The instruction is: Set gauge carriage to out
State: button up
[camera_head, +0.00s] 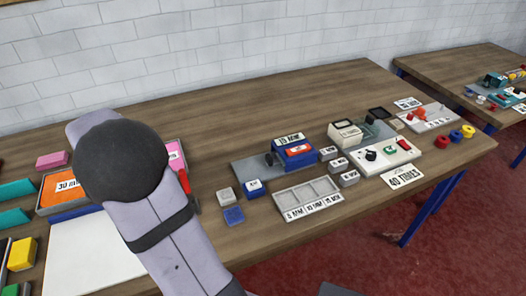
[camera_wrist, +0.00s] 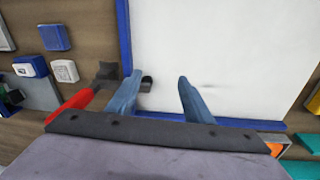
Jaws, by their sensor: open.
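In the wrist view my gripper (camera_wrist: 158,82) is open, its two blue fingers apart over the corner of a white board (camera_wrist: 220,55) with blue edging (camera_wrist: 124,35). A small black-topped piece (camera_wrist: 147,82) shows between the fingers, near the left finger at the board's edge. It may be the gauge carriage, but I cannot tell for sure, nor which setting it has. Nothing is visibly gripped. In the head view my arm hides the gripper and that corner; the white board (camera_head: 95,258) shows at lower left.
A red-handled tool with a dark head (camera_wrist: 75,105) lies just left of the left finger. An orange-filled tray (camera_head: 66,190) lies behind the board.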

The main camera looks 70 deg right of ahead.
jog(key=d+r+m+h, duration=0.1)
jog(key=d+m, duration=0.3)
jog(key=d, duration=0.9)
jog(key=m+g+p, duration=0.3)
jog(key=m+p, duration=0.2)
jog(key=m, duration=0.8)
send_near(269, 157)
jog(key=shift+h, duration=0.4)
jog(key=shift+a+p+x, duration=0.1)
jog(key=shift+p+x, duration=0.65)
jog(key=shift+x, duration=1.3)
jog(key=shift+a+p+x, duration=0.15)
jog(key=shift+p+x, duration=0.6)
jog(key=shift+x, duration=1.3)
jog(key=shift+c, duration=0.4)
